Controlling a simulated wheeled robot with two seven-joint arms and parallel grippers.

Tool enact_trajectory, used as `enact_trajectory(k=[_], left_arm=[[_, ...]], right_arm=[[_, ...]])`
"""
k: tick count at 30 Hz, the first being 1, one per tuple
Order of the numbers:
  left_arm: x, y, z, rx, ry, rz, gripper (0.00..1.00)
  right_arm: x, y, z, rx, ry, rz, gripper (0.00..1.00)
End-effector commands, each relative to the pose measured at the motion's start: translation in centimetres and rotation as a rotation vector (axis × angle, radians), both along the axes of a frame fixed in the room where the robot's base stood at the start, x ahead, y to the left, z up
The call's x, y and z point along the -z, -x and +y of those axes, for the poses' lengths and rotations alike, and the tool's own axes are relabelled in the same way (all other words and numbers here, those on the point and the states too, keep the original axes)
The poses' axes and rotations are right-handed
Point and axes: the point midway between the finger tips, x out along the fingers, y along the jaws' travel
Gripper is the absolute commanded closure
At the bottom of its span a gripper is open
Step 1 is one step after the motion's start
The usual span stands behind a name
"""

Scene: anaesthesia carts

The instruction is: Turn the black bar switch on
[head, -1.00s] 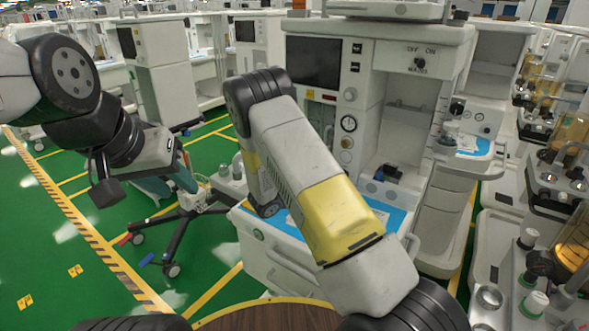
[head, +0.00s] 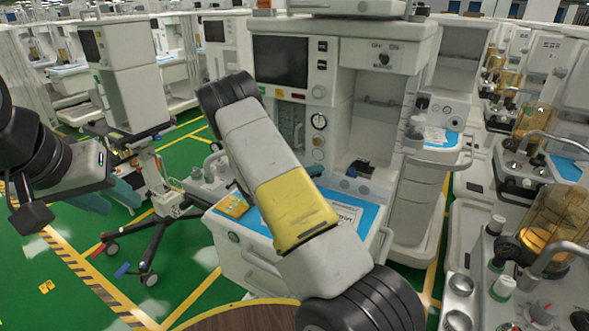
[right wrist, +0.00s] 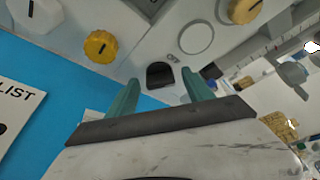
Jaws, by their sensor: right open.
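The black bar switch (head: 384,58) is small in the head view, on the upper right panel of the central anaesthesia cart, under the OFF and ON lettering. Its exact bar angle is too small to tell. My right gripper (right wrist: 160,92) is open and empty in the right wrist view, its teal fingers wide apart over a pale panel. In the head view it is hidden behind my right arm, in front of the cart. My left gripper (head: 108,198) is at the left, away from the cart, with its teal fingers apart and nothing seen between them.
The central cart has a dark screen (head: 280,61), a round gauge (head: 318,121) and a blue worktop (head: 371,215). The right wrist view shows a yellow knob (right wrist: 101,46) and a dark rounded part (right wrist: 160,75) beyond the fingers. Other carts stand close on both sides.

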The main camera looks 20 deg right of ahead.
Motion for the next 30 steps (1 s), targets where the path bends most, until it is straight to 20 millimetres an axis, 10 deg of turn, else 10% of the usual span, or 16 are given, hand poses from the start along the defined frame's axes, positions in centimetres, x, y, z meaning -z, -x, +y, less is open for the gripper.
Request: enact_trajectory(k=[6,15,30], left_arm=[[-0.01,0.01,0.0,0.0,0.0,0.0,0.64],[-0.01,0.01,0.0,0.0,0.0,0.0,0.64],[-0.01,0.01,0.0,0.0,0.0,0.0,0.64]], right_arm=[[0.0,-0.01,-0.03,0.0,0.0,0.0,0.4],[-0.01,-0.01,0.0,0.0,0.0,0.0,0.99],[-0.13,0.06,-0.01,0.0,-0.089,-0.099,1.0]])
